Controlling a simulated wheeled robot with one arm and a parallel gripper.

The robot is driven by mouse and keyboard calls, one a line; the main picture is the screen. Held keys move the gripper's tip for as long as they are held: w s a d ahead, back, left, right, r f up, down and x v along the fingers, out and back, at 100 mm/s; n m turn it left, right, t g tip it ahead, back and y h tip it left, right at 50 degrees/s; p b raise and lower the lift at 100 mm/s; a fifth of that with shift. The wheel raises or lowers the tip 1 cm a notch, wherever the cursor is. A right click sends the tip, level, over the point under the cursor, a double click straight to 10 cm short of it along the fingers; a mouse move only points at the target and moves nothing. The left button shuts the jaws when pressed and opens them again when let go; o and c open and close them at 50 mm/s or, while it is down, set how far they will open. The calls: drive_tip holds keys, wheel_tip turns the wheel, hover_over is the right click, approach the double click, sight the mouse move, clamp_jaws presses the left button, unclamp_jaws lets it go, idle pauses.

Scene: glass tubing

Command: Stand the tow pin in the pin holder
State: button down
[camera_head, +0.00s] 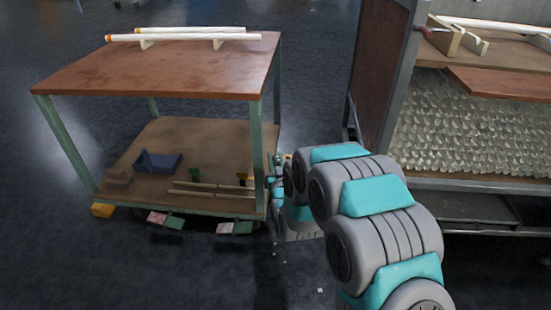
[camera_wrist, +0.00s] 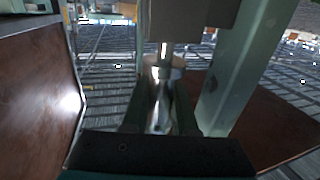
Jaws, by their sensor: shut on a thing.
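In the wrist view my gripper (camera_wrist: 160,90) is shut on a shiny metal pin (camera_wrist: 160,112), which I take to be the tow pin. The pin lies lengthwise between the dark fingers. A round collar and a narrower stem show beyond the fingertips, meeting the edge of a dark grey block (camera_wrist: 190,14). I cannot tell whether the stem touches the block or only passes in front of it, nor whether the block is the pin holder. In the head view my arm links hide the gripper and pin, beside the cart's near right leg. I cannot make out the pin holder there.
A two-level cart (camera_head: 165,65) stands at left, with pale tubes (camera_head: 190,36) on top. A blue box (camera_head: 157,162) and rods lie on its lower shelf. A green post (camera_wrist: 230,70) is close right of my gripper. A rack with glass tubing (camera_head: 480,130) stands at right.

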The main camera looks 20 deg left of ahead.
drive_tip(key=shift+f, duration=0.8)
drive_tip(key=c, duration=0.6)
unclamp_jaws()
drive_tip(key=shift+s, duration=0.1)
drive_tip(key=v, duration=0.7)
drive_tip(key=shift+s+d, duration=0.2)
drive_tip(key=shift+d, duration=0.05)
